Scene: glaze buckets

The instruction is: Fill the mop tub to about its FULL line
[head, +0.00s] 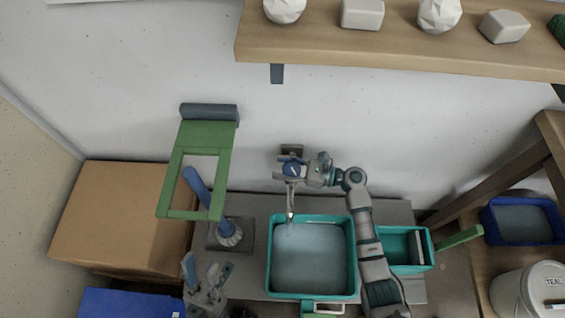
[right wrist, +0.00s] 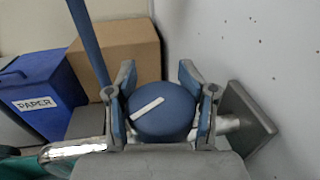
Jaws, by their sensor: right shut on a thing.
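The mop tub (head: 269,262) is a teal rectangular tub below the tap, with grey-blue water (head: 315,262) spread across its inside. I cannot make out a FULL line. The metal tap spout (head: 291,200) points down over the tub's back left edge; I cannot tell whether water runs from it. My right gripper (head: 293,169) is at the tap's blue round knob. In the right wrist view its fingers are shut around the knob (right wrist: 165,112), which has a white tilted mark. My left gripper (head: 207,277) is at the lower left, its fingers apart and empty, left of the tub.
A smaller teal container (head: 405,267) with a green handle stands right of the tub. A blue-handled brush (head: 228,232) and a green frame (head: 180,165) are at left. A cardboard box (head: 120,215), a blue PAPER bin (right wrist: 45,95) and a TEAL bucket (head: 525,293) stand around. A shelf (head: 400,42) hangs above.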

